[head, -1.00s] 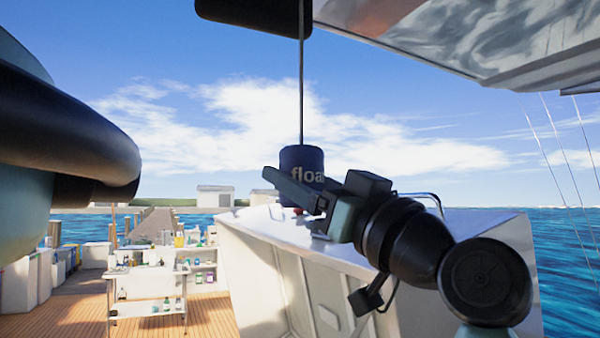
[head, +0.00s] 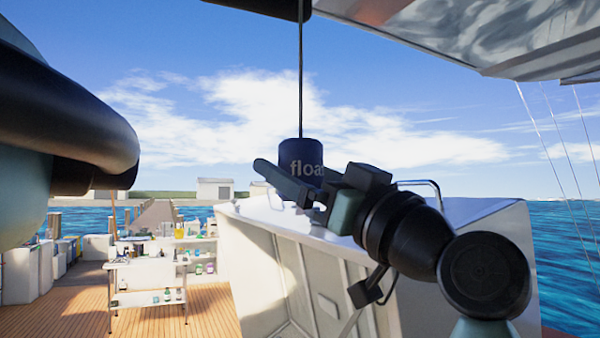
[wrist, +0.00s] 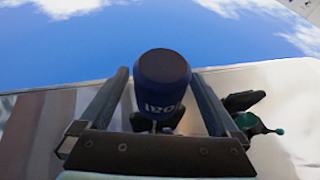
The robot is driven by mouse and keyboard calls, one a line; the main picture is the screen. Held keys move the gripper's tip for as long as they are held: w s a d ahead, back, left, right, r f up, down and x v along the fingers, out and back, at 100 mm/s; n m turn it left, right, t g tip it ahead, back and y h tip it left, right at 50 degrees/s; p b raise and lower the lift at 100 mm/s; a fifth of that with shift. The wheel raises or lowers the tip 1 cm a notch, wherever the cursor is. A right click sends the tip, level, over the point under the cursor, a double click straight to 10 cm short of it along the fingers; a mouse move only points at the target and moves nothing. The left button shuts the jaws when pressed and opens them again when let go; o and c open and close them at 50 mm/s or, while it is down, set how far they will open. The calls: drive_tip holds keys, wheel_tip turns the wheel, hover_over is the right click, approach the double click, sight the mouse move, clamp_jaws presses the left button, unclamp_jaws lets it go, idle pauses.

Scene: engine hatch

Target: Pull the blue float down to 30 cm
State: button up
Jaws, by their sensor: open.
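The blue float (head: 300,155) is a dark blue cylinder with the letters "floa" showing. In the head view it hangs upright on a dark line (head: 301,75) above the white hatch top. My gripper (head: 272,178) is in front of its lower part and hides some of it. In the wrist view the float (wrist: 163,78) stands between the two fingers of my gripper (wrist: 162,85), with a gap seen on each side. The jaws are open. I cannot tell whether a finger touches the float. I see no height scale.
The white cabinet (head: 290,280) with a panelled side is under the float. A dark part and a green-tipped thing (wrist: 262,128) lie right of the fingers in the wrist view. A white shelf cart (head: 145,275) with bottles stands on the wooden deck at left. Open sky surrounds the line.

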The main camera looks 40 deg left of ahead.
drive_tip(key=b+v, duration=0.5)
drive_tip(key=v, duration=0.8)
drive_tip(key=shift+w, duration=0.1)
